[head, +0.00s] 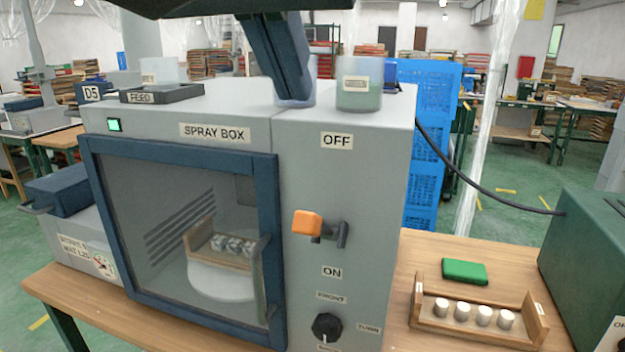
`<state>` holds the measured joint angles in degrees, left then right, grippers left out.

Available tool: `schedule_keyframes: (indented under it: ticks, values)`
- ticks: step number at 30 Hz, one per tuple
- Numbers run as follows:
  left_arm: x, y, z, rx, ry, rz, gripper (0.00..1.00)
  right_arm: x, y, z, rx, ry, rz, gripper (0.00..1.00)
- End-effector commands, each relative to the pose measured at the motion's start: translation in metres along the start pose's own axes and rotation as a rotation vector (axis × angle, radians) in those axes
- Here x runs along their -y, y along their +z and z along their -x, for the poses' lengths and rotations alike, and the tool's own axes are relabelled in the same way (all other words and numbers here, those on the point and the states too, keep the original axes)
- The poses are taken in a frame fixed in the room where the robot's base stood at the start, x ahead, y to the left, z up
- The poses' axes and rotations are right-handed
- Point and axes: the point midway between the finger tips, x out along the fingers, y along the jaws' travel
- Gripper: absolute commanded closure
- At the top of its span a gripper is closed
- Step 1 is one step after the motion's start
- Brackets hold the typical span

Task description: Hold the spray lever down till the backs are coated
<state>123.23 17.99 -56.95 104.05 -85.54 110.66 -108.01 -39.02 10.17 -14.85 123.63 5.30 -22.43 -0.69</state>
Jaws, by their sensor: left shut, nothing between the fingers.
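The grey spray box (230,110) stands on a wooden table, its blue-framed glass door closed. The orange-handled spray lever (307,223) sits on its front between the OFF label (337,140) and the ON label (332,272), with nothing touching it. Through the glass, a wooden rack (222,256) holds several white pieces with grey patches on a round white turntable (215,281). Which side of them faces out is unclear. My left gripper (293,97) is shut and empty, pointing down at the box top, above and apart from the lever. My right gripper is not in view.
A black knob (326,327) sits below the lever. On the table at right are a second wooden rack (457,327) with several white cylinders, a green block (464,271) and a green machine (590,250). A cup (358,90) and a FEED tray (162,94) stand on the box top.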

Motion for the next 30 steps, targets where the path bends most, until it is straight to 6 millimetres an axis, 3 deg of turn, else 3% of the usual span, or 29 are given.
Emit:
schedule_keyframes:
  ticks: [8,22,30]
  values:
    - [0.000,0.000,-0.010,0.002,0.003,0.002,1.00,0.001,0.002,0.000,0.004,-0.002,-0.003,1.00]
    - [-0.001,0.001,-0.103,0.006,0.003,0.001,1.00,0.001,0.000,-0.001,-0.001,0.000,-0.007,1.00]
    - [-0.001,0.034,-0.109,0.002,0.003,0.001,1.00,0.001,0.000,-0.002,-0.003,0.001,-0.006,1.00]
